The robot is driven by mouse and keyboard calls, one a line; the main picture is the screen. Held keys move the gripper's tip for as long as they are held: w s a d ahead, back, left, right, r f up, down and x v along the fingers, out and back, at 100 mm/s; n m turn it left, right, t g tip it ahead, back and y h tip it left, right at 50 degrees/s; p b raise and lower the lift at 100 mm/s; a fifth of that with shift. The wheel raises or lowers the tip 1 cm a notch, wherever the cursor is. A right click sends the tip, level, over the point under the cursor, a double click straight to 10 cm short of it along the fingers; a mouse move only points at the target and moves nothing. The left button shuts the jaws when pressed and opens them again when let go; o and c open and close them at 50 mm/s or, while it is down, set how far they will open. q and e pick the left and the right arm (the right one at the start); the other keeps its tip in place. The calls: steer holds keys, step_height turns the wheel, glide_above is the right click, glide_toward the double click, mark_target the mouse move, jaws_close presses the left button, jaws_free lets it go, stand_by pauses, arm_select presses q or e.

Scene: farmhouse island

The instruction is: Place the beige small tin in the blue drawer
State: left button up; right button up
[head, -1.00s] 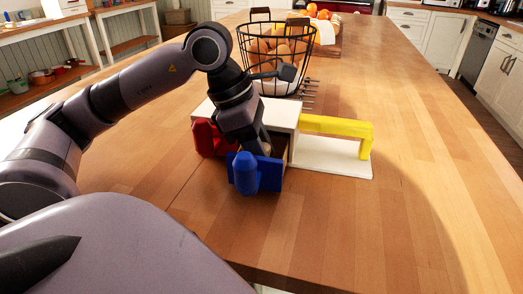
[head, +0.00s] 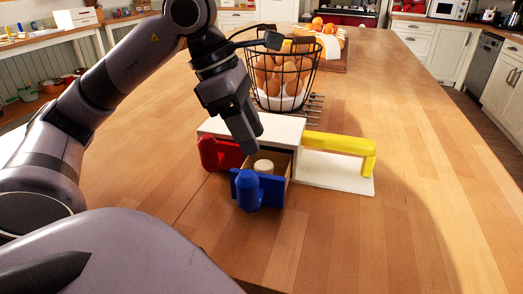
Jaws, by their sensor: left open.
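The blue drawer (head: 269,194) is pulled out from the front of a white cabinet (head: 270,125) on the wooden island. A small beige tin (head: 264,167) is inside the open drawer, its round pale top showing. My left gripper (head: 247,145) is above and slightly left of the tin, pointing down, open and apart from it. Its fingers overlap in this view. My right gripper is not in view.
A red drawer front (head: 218,153) is beside the blue one, on the left. A yellow handle-like bar (head: 340,143) stands over a white base (head: 330,172) at right. A wire basket of eggs (head: 282,75) is close behind. The island's right side is clear.

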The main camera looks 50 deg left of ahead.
arm_select(q)
steer(key=v, duration=0.4)
steer(key=shift+p, duration=0.3)
steer(key=shift+f, duration=0.1)
